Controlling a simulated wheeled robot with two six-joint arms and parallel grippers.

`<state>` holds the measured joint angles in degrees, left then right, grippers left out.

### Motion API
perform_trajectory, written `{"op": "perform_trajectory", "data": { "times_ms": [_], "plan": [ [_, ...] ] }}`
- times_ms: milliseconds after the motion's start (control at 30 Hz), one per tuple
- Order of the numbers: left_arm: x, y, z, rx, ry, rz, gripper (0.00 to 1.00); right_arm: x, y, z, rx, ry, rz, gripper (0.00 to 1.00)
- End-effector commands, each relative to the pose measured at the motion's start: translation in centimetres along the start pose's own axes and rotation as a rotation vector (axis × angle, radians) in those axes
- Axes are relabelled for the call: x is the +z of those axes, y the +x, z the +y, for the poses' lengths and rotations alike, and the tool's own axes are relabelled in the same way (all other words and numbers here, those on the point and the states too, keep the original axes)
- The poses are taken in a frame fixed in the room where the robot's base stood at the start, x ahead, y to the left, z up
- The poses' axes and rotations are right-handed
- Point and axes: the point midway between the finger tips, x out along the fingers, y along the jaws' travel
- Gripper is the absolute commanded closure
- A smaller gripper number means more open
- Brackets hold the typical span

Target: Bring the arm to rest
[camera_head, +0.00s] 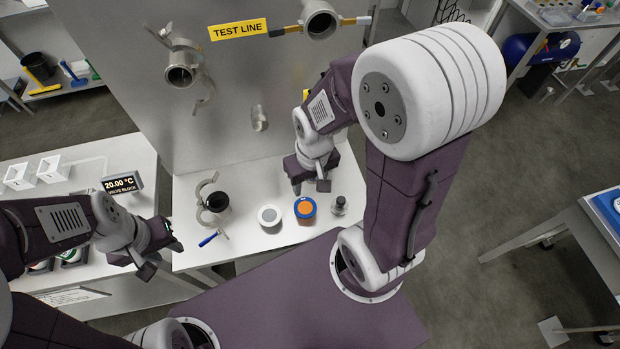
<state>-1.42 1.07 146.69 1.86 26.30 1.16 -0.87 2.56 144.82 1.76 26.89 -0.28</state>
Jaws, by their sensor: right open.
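My right arm reaches over the bench at the right of the head view and bends down toward the back. Its gripper (310,187) is open, with the two fingers apart and nothing between them. It hangs above the bench behind the blue and orange jar (305,209). My left arm comes in from the left. Its gripper (163,259) has its fingers spread and empty, near the left front edge of the white bench (245,238).
A steel panel with a TEST LINE sign (238,29) and pipe fittings rises behind. A temperature display (122,183) stands left.

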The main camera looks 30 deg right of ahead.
Motion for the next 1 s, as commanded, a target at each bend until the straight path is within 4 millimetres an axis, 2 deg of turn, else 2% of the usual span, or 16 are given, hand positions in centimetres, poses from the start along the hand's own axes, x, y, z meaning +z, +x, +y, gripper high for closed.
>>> {"op": "perform_trajectory", "data": {
  "times_ms": [67,300,500,633,1000],
  "plan": [
    [0.0,0.0,0.0,0.0,0.0,0.0,0.64,0.8,-0.1,-0.2,-0.002,0.016,0.006,0.52],
    [0.0,0.3,0.0,0.0,0.0,0.0,0.64,0.8,0.2,-0.2,-0.002,0.019,0.004,0.52],
    [0.5,4.8,-0.1,0.0,0.0,0.0,0.64,1.3,4.7,-0.1,-0.002,0.018,0.004,0.52],
    [0.4,4.0,-0.1,0.0,0.0,0.0,0.64,1.2,3.9,-0.1,-0.002,0.018,0.004,0.52],
    [0.4,3.9,-0.1,0.0,0.0,0.0,0.64,1.2,3.8,-0.1,-0.002,0.017,0.004,0.52]
  ]
}}
